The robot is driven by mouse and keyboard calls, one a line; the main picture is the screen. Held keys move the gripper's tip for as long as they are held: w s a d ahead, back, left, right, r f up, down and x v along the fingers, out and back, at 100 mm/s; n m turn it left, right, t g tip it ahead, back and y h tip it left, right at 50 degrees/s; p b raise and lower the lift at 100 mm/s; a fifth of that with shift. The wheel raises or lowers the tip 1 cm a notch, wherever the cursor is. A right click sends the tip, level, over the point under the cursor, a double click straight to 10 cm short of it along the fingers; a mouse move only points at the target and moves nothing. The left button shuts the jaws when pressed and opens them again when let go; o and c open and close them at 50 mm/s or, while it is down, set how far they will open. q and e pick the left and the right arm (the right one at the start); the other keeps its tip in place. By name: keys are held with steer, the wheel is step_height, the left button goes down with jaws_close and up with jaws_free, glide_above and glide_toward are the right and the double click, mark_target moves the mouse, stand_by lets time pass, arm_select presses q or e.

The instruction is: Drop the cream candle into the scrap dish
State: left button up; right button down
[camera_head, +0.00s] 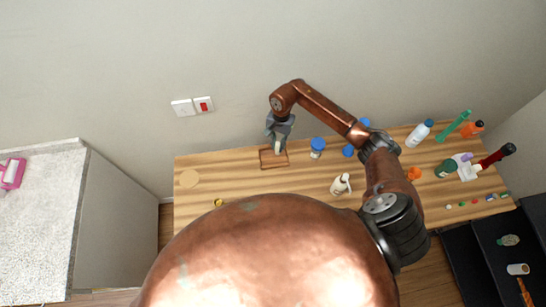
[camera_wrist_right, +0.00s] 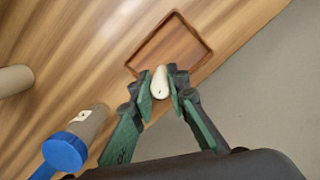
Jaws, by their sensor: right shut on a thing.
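In the right wrist view the cream candle (camera_wrist_right: 160,84) is held between the green-padded fingertips of my right gripper (camera_wrist_right: 160,88). The scrap dish, a shallow brown square tray (camera_wrist_right: 196,38), lies on the wooden table just beyond the candle, which overlaps its near edge in this view. In the head view the dish (camera_head: 267,164) is near the back wall, with my right gripper (camera_head: 279,138) above it. The candle (camera_head: 278,149) shows as a small pale piece below the fingers. I cannot tell its exact height above the dish. My left gripper is not in view.
A cream bottle (camera_head: 341,185) stands nearer. Several bottles crowd the table's right end. A round wooden disc (camera_head: 189,178) lies left, with bare table between it and the dish.

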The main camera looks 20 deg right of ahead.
steer(key=c, duration=1.8)
jaws_free()
step_height(320, 180, up, 12)
steer(key=w+d, duration=0.1)
steer(key=shift+w+d, duration=0.15)
